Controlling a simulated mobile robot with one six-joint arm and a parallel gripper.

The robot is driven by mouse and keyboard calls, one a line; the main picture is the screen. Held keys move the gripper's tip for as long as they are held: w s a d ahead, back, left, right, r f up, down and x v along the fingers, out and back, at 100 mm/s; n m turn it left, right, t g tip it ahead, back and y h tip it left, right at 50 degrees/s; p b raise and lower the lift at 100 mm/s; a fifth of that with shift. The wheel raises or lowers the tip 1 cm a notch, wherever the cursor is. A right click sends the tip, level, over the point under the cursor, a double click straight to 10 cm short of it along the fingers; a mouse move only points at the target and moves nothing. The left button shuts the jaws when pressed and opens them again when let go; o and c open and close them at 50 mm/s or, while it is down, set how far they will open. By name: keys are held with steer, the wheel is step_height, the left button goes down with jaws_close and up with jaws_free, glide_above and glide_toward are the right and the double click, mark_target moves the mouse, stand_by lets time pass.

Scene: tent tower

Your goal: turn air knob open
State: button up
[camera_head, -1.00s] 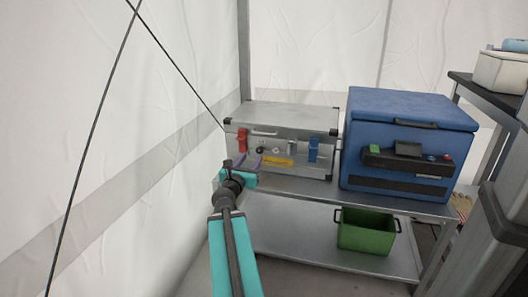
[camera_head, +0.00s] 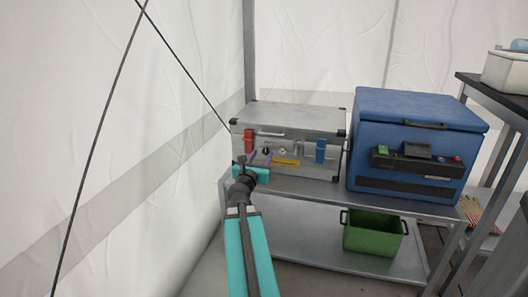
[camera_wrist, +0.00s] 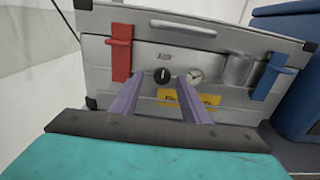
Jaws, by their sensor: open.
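The air knob (camera_wrist: 162,76) is a round black knob with a light pointer line that looks about upright, on the front of a silver metal case (camera_head: 290,118). A label above it in the wrist view appears to read AIR. The knob also shows in the head view (camera_head: 266,151). A small white gauge (camera_wrist: 194,76) sits just right of it. My gripper (camera_wrist: 158,92) has purple fingers, spread apart and empty. In the wrist view its fingertips are just below the knob and gauge, one to the left and one to the right. I see no contact with the knob.
The case has a red latch (camera_wrist: 121,55), a blue latch (camera_wrist: 269,78) and a yellow label (camera_wrist: 190,98). A blue cooler (camera_head: 415,135) stands right of it on the metal shelf (camera_head: 335,187). A green crate (camera_head: 372,233) sits below. The tent wall is close on the left.

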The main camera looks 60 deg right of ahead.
mark_target(266, 151)
steer(key=shift+x, duration=1.2)
steer(key=shift+s, duration=0.15)
steer(key=shift+c, duration=0.3)
